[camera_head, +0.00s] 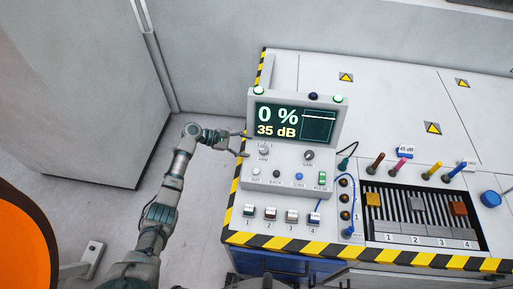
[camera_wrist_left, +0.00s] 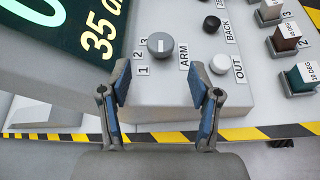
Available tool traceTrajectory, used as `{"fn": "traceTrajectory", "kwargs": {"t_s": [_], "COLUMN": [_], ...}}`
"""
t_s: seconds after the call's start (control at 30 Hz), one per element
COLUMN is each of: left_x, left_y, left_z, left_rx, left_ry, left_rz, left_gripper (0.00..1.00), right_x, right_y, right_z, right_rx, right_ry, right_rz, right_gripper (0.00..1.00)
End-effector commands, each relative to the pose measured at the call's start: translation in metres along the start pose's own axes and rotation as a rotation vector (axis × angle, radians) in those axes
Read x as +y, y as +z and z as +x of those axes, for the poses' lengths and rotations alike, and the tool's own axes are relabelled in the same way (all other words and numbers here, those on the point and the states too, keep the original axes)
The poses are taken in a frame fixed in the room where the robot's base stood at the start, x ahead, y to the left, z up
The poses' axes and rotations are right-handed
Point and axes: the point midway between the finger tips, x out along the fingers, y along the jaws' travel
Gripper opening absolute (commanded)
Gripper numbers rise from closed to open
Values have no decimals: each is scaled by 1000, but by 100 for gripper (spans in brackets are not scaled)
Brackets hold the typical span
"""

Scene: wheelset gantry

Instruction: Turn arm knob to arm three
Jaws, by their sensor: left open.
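The arm knob (camera_head: 264,151) is a round grey dial on the sloped front of the grey console, below the screen. It also shows in the left wrist view (camera_wrist_left: 160,45), beside the label ARM, with a small pale mark on its face. Number tags stand along its edge; I read 1 and 2, and a third is too small to read surely. My left gripper (camera_head: 242,143) is at the console's left side, close to the knob. In the left wrist view its two fingers (camera_wrist_left: 160,88) are spread and empty, with the knob beyond their tips, untouched.
The screen (camera_head: 291,123) reads 0 % and 35 dB. Numbered blocks stand in front. Colored probes and a slotted tray (camera_head: 420,240) are at right.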

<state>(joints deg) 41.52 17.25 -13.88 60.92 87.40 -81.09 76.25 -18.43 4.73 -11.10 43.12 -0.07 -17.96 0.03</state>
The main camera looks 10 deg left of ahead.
Motion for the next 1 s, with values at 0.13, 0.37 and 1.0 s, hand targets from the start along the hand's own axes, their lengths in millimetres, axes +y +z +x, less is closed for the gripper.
{"fn": "traceTrajectory", "kwargs": {"t_s": [0.13,0.37,1.0], "left_x": [0,0,0], "left_y": [-1,-2,-1], "left_z": [-32,-57,-59], "left_rx": [2,0,0], "left_ry": [0,-1,-1], "left_rz": [0,-1,-1], "left_gripper": [63,63,63], "right_x": [0,0,1], "right_y": [0,0,0], "right_z": [0,0,0], "right_rx": [-1,-1,-3], "right_ry": [0,0,1], "right_rz": [0,0,0], "right_gripper": [40,40,40]}}
